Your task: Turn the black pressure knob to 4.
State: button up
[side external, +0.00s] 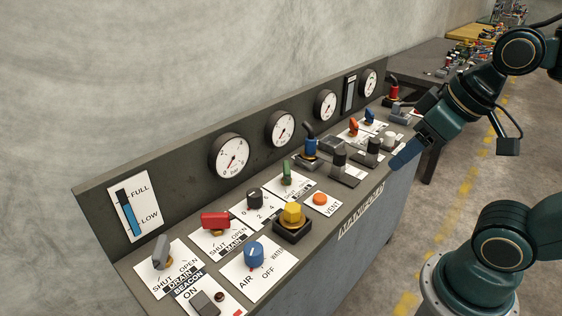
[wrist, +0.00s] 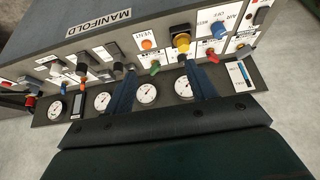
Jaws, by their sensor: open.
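The black pressure knob (side external: 255,199) sits on a white plate marked 0, 2 and 4, mid-panel in the side view. Its pointer is too small to read. It stands between the red MAIN handle (side external: 215,220) and the green handle (side external: 286,173), behind the yellow knob (side external: 292,215). My gripper (side external: 402,157) is in the air over the panel's far right part, well away from the knob. In the wrist view my gripper (wrist: 160,70) is open and empty, its two blue fingers spread above the panel. I cannot clearly make out the black knob there.
Round gauges (side external: 229,157) line the upright back panel. The blue AIR knob (side external: 254,254), grey DRAIN handle (side external: 161,251), orange VENT button (side external: 320,198) and several levers (side external: 338,160) crowd the console. Free air lies above and in front of it.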

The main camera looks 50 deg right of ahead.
jog(key=w+r+m+g, duration=0.2)
jog(key=w+m, duration=0.2)
jog(key=w, duration=0.4)
jog(key=m+g, duration=0.4)
jog(key=m, duration=0.7)
send_over(254, 193)
notch_tip(254, 193, down, 12)
jog(key=f, duration=0.1)
jog(key=shift+r, duration=0.25)
jog(key=shift+f, duration=0.15)
notch_tip(254, 193, down, 14)
jog(key=shift+r, duration=0.25)
jog(key=c, duration=1)
